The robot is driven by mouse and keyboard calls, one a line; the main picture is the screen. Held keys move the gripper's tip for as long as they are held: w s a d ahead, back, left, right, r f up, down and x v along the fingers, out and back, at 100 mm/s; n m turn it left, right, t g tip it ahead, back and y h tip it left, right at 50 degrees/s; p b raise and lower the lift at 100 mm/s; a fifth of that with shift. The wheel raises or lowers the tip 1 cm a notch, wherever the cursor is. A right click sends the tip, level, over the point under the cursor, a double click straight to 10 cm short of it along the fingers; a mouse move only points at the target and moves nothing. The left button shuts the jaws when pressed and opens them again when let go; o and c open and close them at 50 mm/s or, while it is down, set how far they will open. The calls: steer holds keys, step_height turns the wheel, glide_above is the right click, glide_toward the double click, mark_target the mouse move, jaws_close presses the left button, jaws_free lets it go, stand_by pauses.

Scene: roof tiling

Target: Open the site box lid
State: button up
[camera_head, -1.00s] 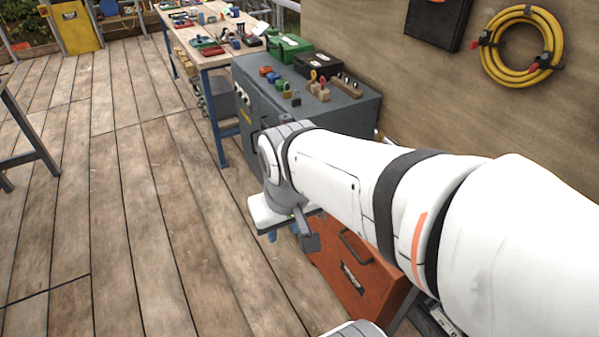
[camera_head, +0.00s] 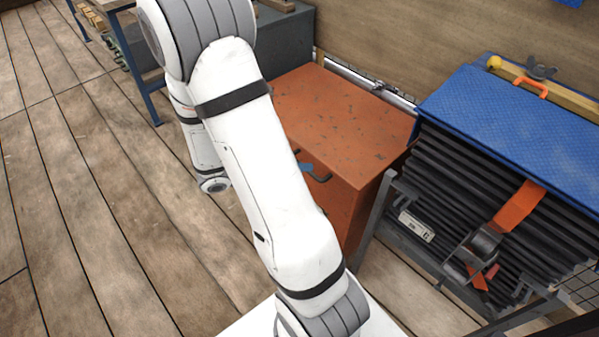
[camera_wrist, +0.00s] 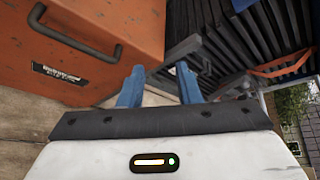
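The site box is the orange-red box (camera_head: 335,115) with a scuffed flat top, standing against the wall right of my arm in the head view. Its lid looks closed. In the wrist view the box (camera_wrist: 140,25) fills the upper left, with a dark bar handle (camera_wrist: 75,38) and a label on its front. My gripper (camera_wrist: 159,78) has two blue fingers spread apart with nothing between them. It is right of the handle and not touching it. In the head view only a bit of blue finger (camera_head: 308,168) shows near the box front; my arm hides the rest.
A dark rack (camera_head: 405,235) with black corrugated sheets and an orange strap stands close right of the box, under a blue cover (camera_head: 520,115). A grey cabinet (camera_head: 285,40) is behind the box. The plank floor (camera_head: 90,200) on the left is clear.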

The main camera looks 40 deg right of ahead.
steer(key=w+d+f+n+t+h+b, duration=0.2)
steer(key=w+f+n+t+b, duration=0.25)
steer(key=f+n, duration=0.7)
steer(key=x, duration=0.7)
steer(key=shift+w+d+f+b, duration=0.1)
steer(key=shift+w+d+b, duration=0.1)
steer(key=shift+b, duration=0.15)
jaws_close()
